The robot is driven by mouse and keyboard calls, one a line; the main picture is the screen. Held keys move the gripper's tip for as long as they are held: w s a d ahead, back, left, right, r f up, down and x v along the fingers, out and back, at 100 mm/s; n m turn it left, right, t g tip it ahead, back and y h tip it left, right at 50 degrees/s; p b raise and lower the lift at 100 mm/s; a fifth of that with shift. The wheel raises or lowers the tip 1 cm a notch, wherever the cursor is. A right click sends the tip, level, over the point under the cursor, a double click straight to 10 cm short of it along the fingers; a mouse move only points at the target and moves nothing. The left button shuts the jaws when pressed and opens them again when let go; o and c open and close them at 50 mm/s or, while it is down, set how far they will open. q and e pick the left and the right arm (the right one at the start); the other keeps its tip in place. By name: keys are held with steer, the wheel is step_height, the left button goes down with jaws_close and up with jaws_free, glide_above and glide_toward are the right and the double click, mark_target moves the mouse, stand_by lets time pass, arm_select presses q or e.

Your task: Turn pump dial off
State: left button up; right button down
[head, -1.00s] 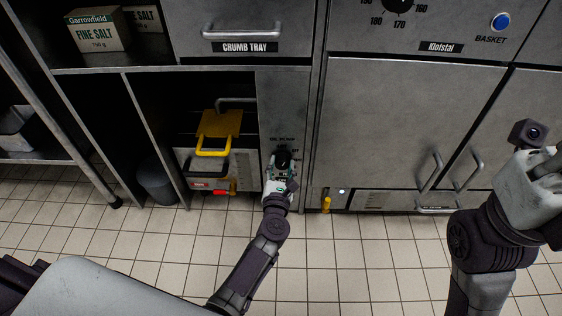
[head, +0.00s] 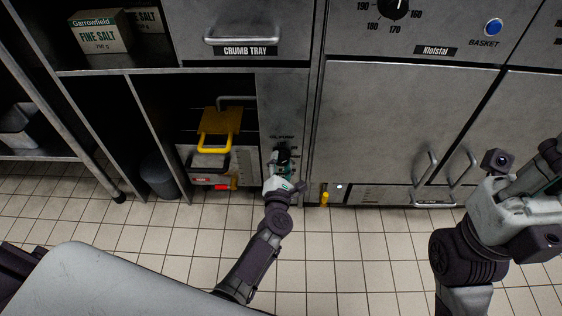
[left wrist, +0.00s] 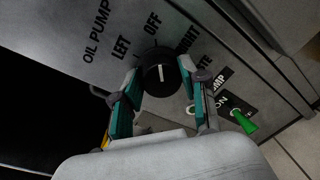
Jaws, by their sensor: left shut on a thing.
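The black pump dial (left wrist: 162,77) has a white pointer line and sits on a grey panel lettered OIL PUMP, LEFT and OFF. In the left wrist view the line points up the picture, roughly toward OFF. My left gripper (left wrist: 160,92) has its teal fingers on either side of the dial and is shut on it. In the head view the left gripper (head: 283,169) covers much of the dial (head: 284,153). My right gripper (head: 530,195) is at the right edge, away from the panel; its fingertips are not clear.
A green lever (left wrist: 243,122) is close to the dial. A yellow-handled unit (head: 219,125) stands in the open bay left of the panel. A small yellow lever (head: 325,198) is low on the right. The tiled floor in front is clear.

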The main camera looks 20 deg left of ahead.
arm_select(q)
steer(key=shift+w+r, duration=0.15)
steer(key=o, duration=1.1)
steer(key=shift+d, duration=0.1)
steer(key=shift+s+f, duration=0.2)
steer(key=shift+s, duration=0.35)
steer(key=v, duration=1.1)
steer(key=shift+r, duration=0.2)
